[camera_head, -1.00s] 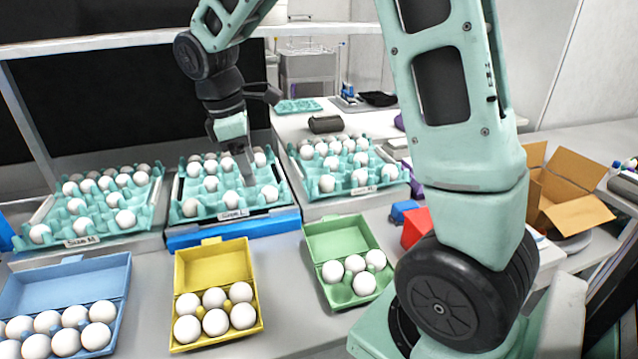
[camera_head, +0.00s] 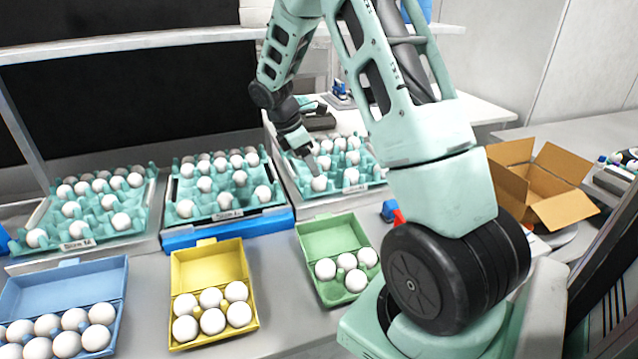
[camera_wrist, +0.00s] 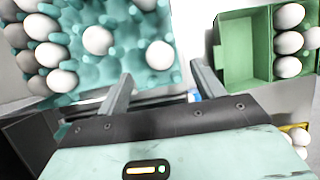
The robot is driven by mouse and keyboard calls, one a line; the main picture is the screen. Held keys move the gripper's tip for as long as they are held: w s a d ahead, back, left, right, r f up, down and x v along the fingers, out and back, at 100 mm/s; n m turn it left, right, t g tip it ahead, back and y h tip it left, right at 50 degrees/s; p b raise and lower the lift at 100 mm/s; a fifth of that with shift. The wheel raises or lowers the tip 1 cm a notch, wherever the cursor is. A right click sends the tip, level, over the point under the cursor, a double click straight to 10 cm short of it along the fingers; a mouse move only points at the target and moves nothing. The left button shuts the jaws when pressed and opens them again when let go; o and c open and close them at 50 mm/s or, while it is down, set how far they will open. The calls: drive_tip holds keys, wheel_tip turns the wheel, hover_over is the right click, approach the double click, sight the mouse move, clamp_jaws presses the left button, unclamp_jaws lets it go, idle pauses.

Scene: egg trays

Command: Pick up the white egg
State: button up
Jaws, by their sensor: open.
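Many white eggs sit in three teal trays, so I cannot tell which is meant. My gripper (camera_head: 308,163) is over the front left part of the right teal tray (camera_head: 372,184), close to a white egg (camera_head: 319,183). In the wrist view my gripper (camera_wrist: 161,76) is open with nothing between its fingers. A white egg (camera_wrist: 159,55) lies beyond the fingertips near the tray's edge, apart from them. Another white egg (camera_wrist: 98,40) sits farther left in that tray. My arm hides part of the right tray in the head view.
The middle tray (camera_head: 282,201) and left tray (camera_head: 144,233) stand alongside. In front are a green carton (camera_head: 304,240), a yellow carton (camera_head: 175,270) and a blue carton (camera_head: 122,280), each with several eggs. An open cardboard box (camera_head: 565,209) stands at right. A shelf bar runs above the trays.

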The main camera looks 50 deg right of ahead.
sight(319, 185)
drive_tip(key=shift+p+x, duration=0.65)
drive_tip(key=shift+x, duration=2.25)
drive_tip(key=c, duration=0.7)
